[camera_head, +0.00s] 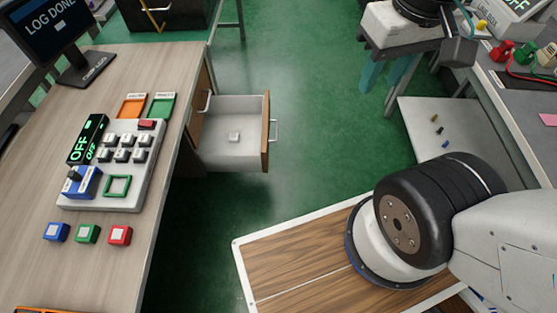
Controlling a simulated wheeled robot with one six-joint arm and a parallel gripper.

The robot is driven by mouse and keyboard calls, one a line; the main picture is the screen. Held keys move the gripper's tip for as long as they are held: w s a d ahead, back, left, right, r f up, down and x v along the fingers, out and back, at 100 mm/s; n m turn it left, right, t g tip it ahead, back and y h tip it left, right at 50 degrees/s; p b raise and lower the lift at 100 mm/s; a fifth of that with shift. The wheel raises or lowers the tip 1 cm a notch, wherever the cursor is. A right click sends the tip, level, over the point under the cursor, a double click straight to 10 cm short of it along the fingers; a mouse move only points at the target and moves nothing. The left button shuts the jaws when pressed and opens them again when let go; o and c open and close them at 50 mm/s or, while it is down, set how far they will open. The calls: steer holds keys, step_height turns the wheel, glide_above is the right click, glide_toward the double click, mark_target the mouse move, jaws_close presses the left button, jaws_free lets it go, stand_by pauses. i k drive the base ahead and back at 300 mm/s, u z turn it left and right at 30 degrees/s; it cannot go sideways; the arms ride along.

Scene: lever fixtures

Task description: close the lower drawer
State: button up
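The lower drawer (219,158) stands pulled out to the right from the cabinet under the desk. Its inside is pale, its front panel (265,131) is wood, and a metal handle (275,131) is on the outer side. A small white block (233,137) lies inside. Another handle (205,101) shows on the cabinet face above, close to the desk edge. My gripper (386,82) is at the upper right, well apart from the drawer. Its two teal fingers point down with a gap between them, and I see nothing held there.
The desk (125,260) on the left bears a button panel (112,165), coloured buttons and a monitor (45,30). Green floor (325,120) is clear right of the drawer. A workbench (500,80) with cables and a white lower shelf (440,105) stand right.

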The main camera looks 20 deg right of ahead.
mark_target(249, 116)
steer(key=k, duration=0.65)
steer(key=z, duration=0.55)
steer(key=i, duration=5.1)
steer(key=u, duration=4.9)
